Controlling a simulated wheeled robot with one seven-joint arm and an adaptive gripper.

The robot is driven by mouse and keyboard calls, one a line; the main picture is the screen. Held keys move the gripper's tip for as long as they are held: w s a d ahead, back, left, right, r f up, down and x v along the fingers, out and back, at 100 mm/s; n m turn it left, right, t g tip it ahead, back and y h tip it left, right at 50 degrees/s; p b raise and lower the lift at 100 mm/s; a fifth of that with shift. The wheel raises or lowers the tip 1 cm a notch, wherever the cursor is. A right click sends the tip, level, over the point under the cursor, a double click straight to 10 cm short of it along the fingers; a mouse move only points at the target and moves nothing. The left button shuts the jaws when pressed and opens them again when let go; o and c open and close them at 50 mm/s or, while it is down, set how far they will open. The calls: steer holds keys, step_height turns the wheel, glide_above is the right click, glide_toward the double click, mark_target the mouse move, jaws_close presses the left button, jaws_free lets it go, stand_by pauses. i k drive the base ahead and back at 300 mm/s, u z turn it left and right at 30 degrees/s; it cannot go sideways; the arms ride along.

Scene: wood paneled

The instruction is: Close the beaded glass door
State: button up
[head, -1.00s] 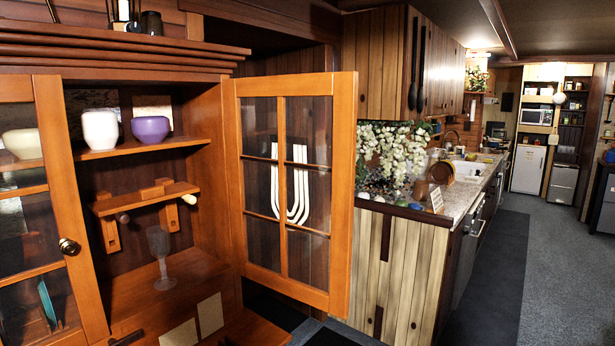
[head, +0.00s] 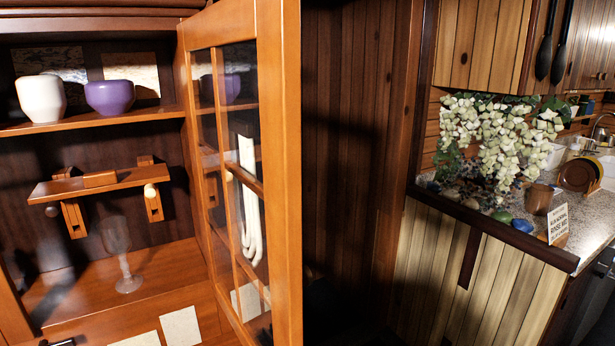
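The glass door (head: 280,170) of the wooden cabinet stands open in the head view. It is hinged on the cabinet's right side and juts out toward me, seen at a steep angle. Its orange wood frame holds glass panes split by thin bars. A white curved shape (head: 250,200) shows at the panes; I cannot tell whether it is on the door or behind it. No beads can be made out. The open cabinet (head: 95,235) shows its shelves to the left. My gripper is not in view.
Inside the cabinet are a white pot (head: 40,97), a purple pot (head: 110,97), a small wooden rack (head: 88,184) and a glass goblet (head: 120,255). Papers (head: 181,327) lie at its bottom. On the right, a counter (head: 590,232) holds a plant (head: 500,135) and a small sign (head: 558,223).

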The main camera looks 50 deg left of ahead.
mark_target(275, 26)
steer(key=i, duration=1.15)
steer(key=u, duration=3.7)
steer(key=k, duration=0.55)
steer(key=z, duration=0.7)
